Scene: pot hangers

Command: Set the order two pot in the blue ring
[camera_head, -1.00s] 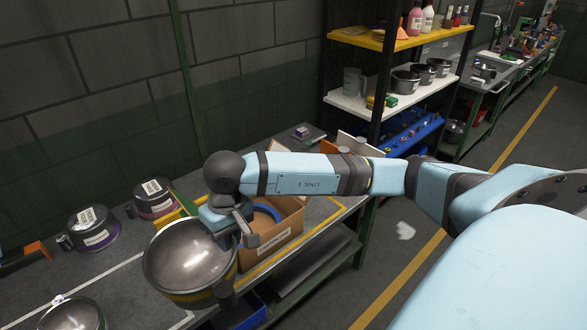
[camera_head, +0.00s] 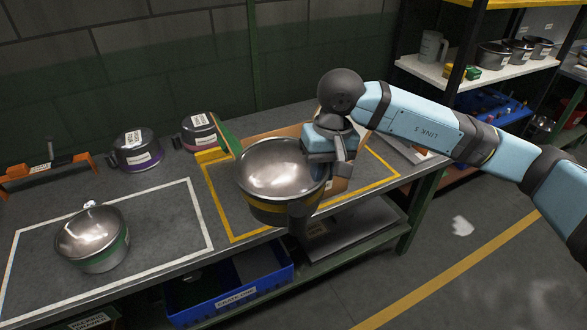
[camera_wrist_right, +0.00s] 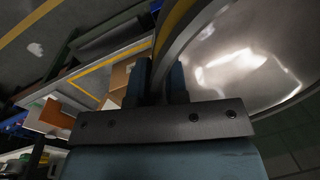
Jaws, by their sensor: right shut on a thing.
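My right gripper (camera_head: 334,176) is shut on the side wall of a steel pot with a yellow band (camera_head: 268,208), held upright above the yellow-outlined part of the table. In the right wrist view, the gripper's fingers (camera_wrist_right: 157,88) pinch the pot's rim, and the shiny inside of the pot (camera_wrist_right: 245,60) fills the right side. No order label on this pot can be read. A cardboard box (camera_head: 348,186) is mostly hidden behind the pot and gripper. No blue ring can be made out now. My left gripper is not in view.
A green-banded pot (camera_head: 92,240) stands in the white outline at left. A purple-banded pot (camera_head: 135,152) and a pink-banded pot (camera_head: 200,133), both labelled, stand at the back. A blue crate (camera_head: 228,287) is below the table. A shelf with pots (camera_head: 493,55) is at right.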

